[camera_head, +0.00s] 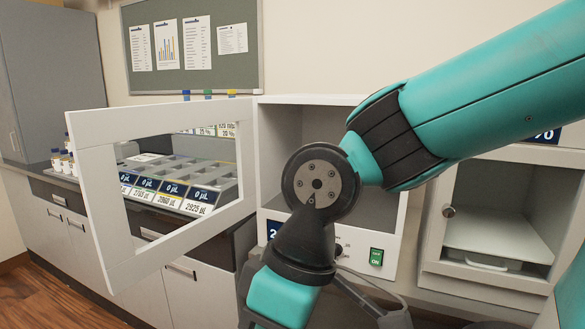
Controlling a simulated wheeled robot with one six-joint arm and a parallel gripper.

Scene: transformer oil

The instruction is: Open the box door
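A white box (284,101) stands on the counter behind my arm. Its white-framed door (120,129) has a large window opening and stands wide open, swung out to the left from the box's left edge. The box interior (320,126) shows partly as an empty pale space; my arm hides much of it. A green switch (376,257) marked ON is on the lower front panel. My arm crosses in front of the box and bends down toward the bottom edge. My gripper's fingers cannot be made out.
A second white box (500,205) stands open at the right with a white plate inside. A grey rack with volume labels (175,190) and small bottles (62,162) sit on the counter at left. Cabinets (60,215) are below; wood floor (55,297) is at lower left.

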